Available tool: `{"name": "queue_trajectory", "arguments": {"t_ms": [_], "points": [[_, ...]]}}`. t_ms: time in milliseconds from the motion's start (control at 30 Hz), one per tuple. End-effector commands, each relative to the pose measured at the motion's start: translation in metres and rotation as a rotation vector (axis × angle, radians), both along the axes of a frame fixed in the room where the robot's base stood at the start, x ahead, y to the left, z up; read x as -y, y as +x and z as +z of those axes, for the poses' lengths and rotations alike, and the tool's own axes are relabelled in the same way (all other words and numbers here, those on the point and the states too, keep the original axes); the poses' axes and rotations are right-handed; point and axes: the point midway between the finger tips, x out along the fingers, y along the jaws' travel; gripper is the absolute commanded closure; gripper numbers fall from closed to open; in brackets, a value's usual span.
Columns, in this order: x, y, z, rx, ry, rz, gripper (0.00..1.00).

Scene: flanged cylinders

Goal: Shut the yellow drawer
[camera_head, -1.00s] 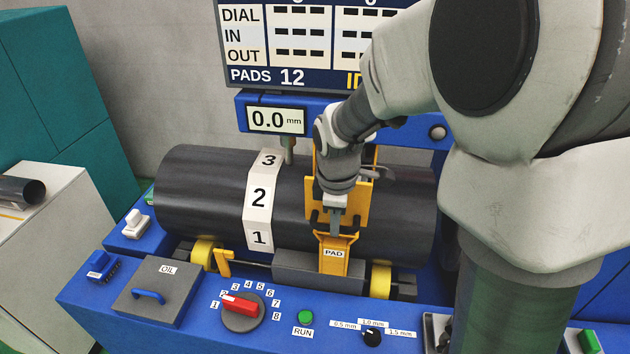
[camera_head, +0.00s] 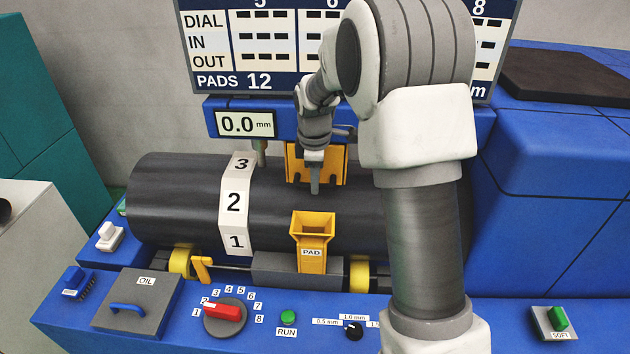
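The only yellow drawer-like part I see is a yellow bin (camera_head: 312,228) labelled PAD, on the front of the dark block below the large black cylinder. Its flared top is open, and I see into its upper part. My gripper (camera_head: 314,188) points down in front of the cylinder, above and behind the bin's rim in the picture, apart from it. The fingers look narrow and close together, seen edge-on; I cannot tell if they are shut. Nothing shows held between them.
A yellow bracket (camera_head: 297,163) stands behind my gripper. The black cylinder (camera_head: 170,200) rests on yellow rollers (camera_head: 184,262). The blue panel carries an OIL lid (camera_head: 138,296), a red dial (camera_head: 222,311) and a green RUN button (camera_head: 288,317).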

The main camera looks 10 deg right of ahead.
Motion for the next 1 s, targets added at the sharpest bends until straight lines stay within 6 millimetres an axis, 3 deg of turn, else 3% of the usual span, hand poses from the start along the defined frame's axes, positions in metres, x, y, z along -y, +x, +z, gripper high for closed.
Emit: {"name": "queue_trajectory", "arguments": {"t_ms": [67,467,633,1000], "points": [[0.000,0.000,0.000,-0.001,0.000,0.000,0.50],[-0.001,-0.002,0.006,-0.001,0.000,0.000,0.50],[-0.002,-0.006,0.035,0.003,0.000,-0.001,0.50],[-0.007,-0.022,0.124,0.004,0.000,0.000,0.50]]}}
